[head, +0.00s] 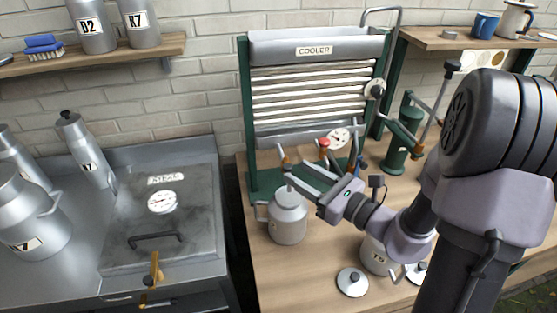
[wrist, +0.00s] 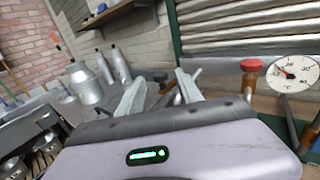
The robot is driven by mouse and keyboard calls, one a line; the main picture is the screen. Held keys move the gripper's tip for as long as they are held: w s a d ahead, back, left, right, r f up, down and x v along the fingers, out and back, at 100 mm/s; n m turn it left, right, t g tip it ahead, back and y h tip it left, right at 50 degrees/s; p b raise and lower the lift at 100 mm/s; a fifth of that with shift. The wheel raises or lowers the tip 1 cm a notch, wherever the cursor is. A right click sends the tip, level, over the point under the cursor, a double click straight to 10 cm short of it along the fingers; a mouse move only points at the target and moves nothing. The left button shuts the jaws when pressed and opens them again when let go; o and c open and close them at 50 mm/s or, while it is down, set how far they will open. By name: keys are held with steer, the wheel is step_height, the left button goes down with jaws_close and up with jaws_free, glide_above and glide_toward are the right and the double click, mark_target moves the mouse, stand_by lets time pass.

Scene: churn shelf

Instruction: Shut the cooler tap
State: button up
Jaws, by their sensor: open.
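The cooler (head: 315,50) is a green frame with horizontal metal tubes and a labelled trough on top. A red knob (head: 323,143) on a stem stands at its lower front; it also shows in the wrist view (wrist: 250,66). A small orange-brown fitting (head: 282,153) is at the cooler's lower left. I cannot tell which of the two is the tap. My gripper (head: 294,172) is open in front of the cooler's lower part, close to the fitting and left of the red knob. In the wrist view its fingers (wrist: 162,92) are spread, with small dark and brown parts between or behind them.
A round dial (head: 339,135) is right of the red knob. A grey can (head: 288,217) stands below my gripper. Another can (head: 375,256) and loose lids (head: 352,282) are on the wooden counter. A green pump (head: 398,145) stands right. A metal vat (head: 165,220) is left.

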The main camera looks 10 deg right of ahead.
mark_target(287, 164)
steer(key=x, duration=0.7)
steer(key=shift+w, duration=0.25)
steer(key=shift+a, duration=0.15)
jaws_close()
stand_by(0.8)
